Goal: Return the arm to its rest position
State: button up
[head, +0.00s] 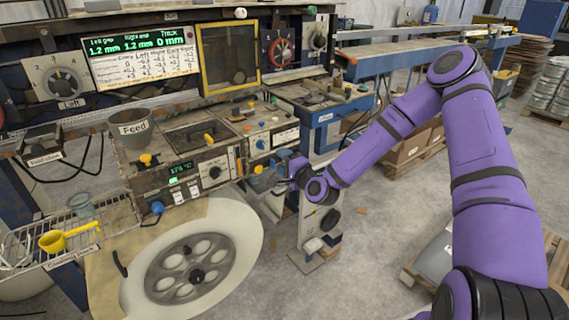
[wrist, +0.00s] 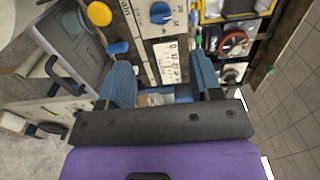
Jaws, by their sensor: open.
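My purple arm reaches from the lower right of the head view toward the machine's front panel. My gripper (head: 284,175) is at the right end of that panel, small and partly hidden by my wrist in the head view. In the wrist view my gripper (wrist: 165,85) shows two blue fingers apart, with nothing held between them. A panel with a white scale (wrist: 168,62) and a blue knob (wrist: 161,13) lies beyond the fingers. I cannot tell whether a finger touches it.
A machine with a green-lit display (head: 140,55) fills the left. A large wheel (head: 190,268) stands below the panel. A wire basket (head: 70,240) holds a yellow scoop (head: 66,236). A blue-framed bench (head: 400,62) stands behind my arm. Open floor (head: 375,225) lies under the arm.

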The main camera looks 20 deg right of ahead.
jog(key=s+d+r+n+g+h, duration=0.3)
jog(key=s+r+n+g, duration=0.25)
jog(key=s+r, duration=0.45)
jog(key=s+d+r+n+g+h, duration=0.2)
jog(key=s+r+n+g+h, duration=0.15)
jog(key=s+r+n, duration=0.6)
jog(key=s+d+r+g, duration=0.1)
jog(key=s+r, duration=0.4)
jog(key=s, duration=0.6)
jog(key=s+d+r+g, duration=0.1)
jog(key=s+r, duration=0.4)
jog(key=s, duration=0.5)
jog(key=shift+s+d+r+m+g+y, duration=0.3)
jog(key=shift+s+d+m+y, duration=0.1)
jog(key=shift+d, duration=0.1)
